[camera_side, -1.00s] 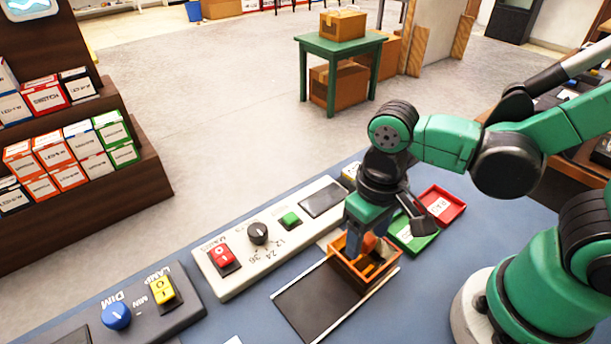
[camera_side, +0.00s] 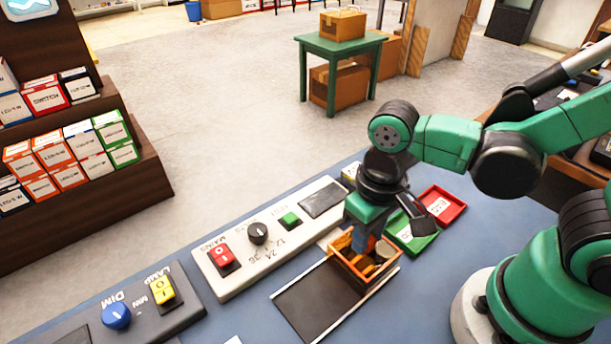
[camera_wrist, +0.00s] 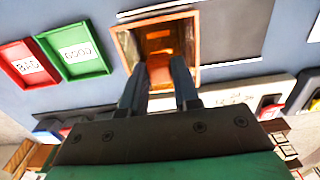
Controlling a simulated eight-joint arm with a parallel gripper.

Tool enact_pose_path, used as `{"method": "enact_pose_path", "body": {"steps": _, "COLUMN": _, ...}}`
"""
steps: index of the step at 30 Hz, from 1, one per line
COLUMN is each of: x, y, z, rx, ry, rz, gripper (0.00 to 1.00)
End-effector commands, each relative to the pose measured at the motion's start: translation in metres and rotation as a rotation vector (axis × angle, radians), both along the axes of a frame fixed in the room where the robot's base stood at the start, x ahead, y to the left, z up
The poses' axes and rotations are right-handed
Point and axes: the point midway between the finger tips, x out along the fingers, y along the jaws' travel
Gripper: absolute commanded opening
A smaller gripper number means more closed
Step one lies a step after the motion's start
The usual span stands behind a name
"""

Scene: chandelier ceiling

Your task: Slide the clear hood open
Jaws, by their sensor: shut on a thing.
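In the side view the fingers hide part of the hood's left side.
A green tray (camera_side: 412,236) and a red tray (camera_side: 440,205) lie beyond the hood. A white control panel (camera_side: 278,240) with a red rocker switch, black knob and green button runs along the left. A grey lamp panel (camera_side: 140,310) is nearer. The blue bench at the right front is bare.

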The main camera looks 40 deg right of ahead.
Motion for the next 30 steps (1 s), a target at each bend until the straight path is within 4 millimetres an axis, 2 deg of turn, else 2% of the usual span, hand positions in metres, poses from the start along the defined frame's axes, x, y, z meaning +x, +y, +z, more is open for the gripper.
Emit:
{"method": "enact_pose_path", "body": {"steps": 22, "x": 0.000, "y": 0.001, "z": 0.000, "rx": -0.003, "ry": 0.002, "rz": 0.000, "gripper": 0.00}}
{"method": "enact_pose_path", "body": {"steps": 26, "x": 0.001, "y": 0.018, "z": 0.001, "rx": -0.002, "ry": 0.002, "rz": 0.008, "gripper": 0.00}}
{"method": "enact_pose_path", "body": {"steps": 30, "x": 0.001, "y": 0.051, "z": 0.000, "rx": -0.001, "ry": 0.001, "rz": 0.011, "gripper": 0.00}}
